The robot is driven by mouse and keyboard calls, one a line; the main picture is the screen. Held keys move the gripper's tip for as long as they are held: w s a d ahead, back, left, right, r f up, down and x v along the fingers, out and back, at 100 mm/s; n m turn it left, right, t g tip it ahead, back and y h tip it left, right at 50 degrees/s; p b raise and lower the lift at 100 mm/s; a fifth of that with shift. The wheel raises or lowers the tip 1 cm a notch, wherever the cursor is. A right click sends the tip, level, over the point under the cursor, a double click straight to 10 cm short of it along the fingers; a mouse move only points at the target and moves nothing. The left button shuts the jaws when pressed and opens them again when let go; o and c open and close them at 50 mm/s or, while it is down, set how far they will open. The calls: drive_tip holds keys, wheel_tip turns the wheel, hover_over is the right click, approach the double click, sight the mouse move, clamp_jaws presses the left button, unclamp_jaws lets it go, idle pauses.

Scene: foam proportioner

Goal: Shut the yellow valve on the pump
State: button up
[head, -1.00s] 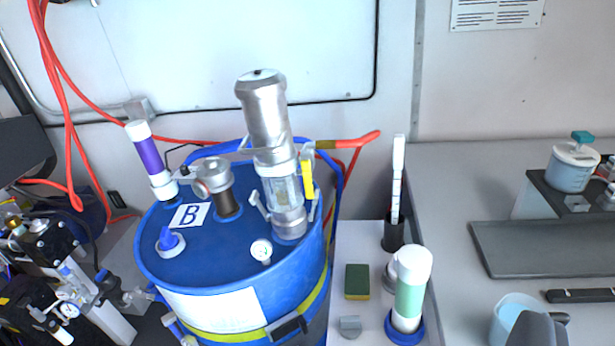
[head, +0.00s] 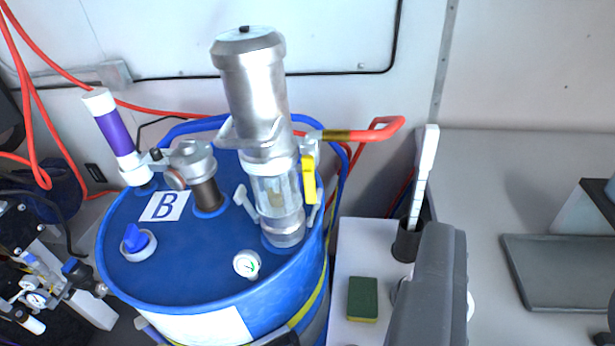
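The yellow valve handle (head: 309,180) hangs roughly upright on the right side of the silver pump (head: 255,95), just below a brass-coloured fitting (head: 337,135) with a red-orange hose. The pump stands on top of a blue drum (head: 190,262).
A purple-and-white cylinder (head: 117,135), a dark capped fitting (head: 205,185) and a gauge (head: 247,264) stand on the drum. A green sponge (head: 362,297) and a dark cup (head: 406,240) sit on the white ledge. Red hoses hang at left. A grey tray (head: 560,275) lies on the counter.

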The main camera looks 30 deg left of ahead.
drive_tip(key=w+a+f+n+y+p, duration=0.1)
drive_tip(key=w+a+f+p, duration=0.1)
drive_tip(key=w+a+f, duration=0.75)
drive_tip(key=n+t+y+p, duration=0.2)
drive_tip(key=y, duration=0.2)
approach(310, 192)
drive_tip(key=shift+x, duration=4.35)
drive_tip(key=shift+r, duration=0.1)
drive_tip(key=shift+c, duration=0.3)
